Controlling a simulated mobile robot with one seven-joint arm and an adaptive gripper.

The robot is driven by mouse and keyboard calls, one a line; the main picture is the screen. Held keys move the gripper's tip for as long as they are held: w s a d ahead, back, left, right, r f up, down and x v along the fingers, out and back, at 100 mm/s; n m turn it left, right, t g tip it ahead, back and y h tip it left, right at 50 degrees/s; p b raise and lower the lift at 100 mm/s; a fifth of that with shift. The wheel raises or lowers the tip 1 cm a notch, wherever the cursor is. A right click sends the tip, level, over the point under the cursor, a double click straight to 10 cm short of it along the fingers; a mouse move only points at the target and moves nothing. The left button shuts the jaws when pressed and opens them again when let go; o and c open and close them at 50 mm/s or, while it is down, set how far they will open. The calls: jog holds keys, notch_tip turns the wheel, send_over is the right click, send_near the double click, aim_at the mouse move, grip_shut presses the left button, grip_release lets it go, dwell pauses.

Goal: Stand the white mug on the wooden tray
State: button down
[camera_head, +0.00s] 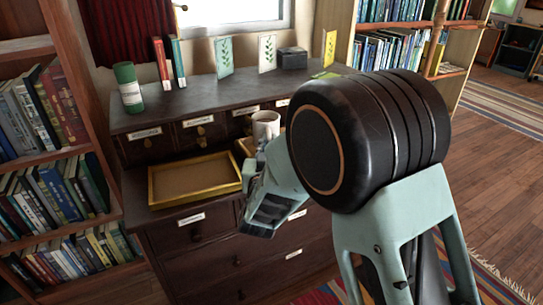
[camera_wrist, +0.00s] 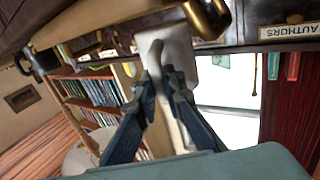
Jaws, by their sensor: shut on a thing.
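The white mug (camera_head: 266,119) is upright in the head view, above the dark cabinet's ledge and right of the wooden tray. My gripper (camera_head: 264,152) is shut on the mug, its fingers at the handle side. In the wrist view my gripper (camera_wrist: 162,82) closes around the handle of the white mug (camera_wrist: 180,50). The wooden tray (camera_head: 196,197) has a yellow rim and a brown floor; it lies empty on the ledge. My forearm hides part of the cabinet, and I cannot tell whether the mug touches anything below.
A green cylinder (camera_head: 128,88), two upright books (camera_head: 169,62), leaf-pattern cards (camera_head: 223,57) and a dark box (camera_head: 292,58) stand on the cabinet top. Bookshelves flank the cabinet.

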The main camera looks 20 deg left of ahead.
jog(key=shift+w+f+b, duration=0.15)
jog(key=shift+f+b, duration=0.25)
jog(key=shift+f, duration=0.5)
jog(key=shift+w+f+b, duration=0.15)
jog(key=shift+f+b, duration=0.2)
jog(key=shift+f, duration=0.55)
jog(key=shift+f, duration=0.1)
jog(key=c, duration=2)
grip_release()
jog(key=shift+d+f, duration=0.1)
jog(key=shift+r, duration=0.2)
jog(key=p+v, duration=0.1)
jog(key=v, duration=1.1)
jog(key=shift+p, duration=0.4)
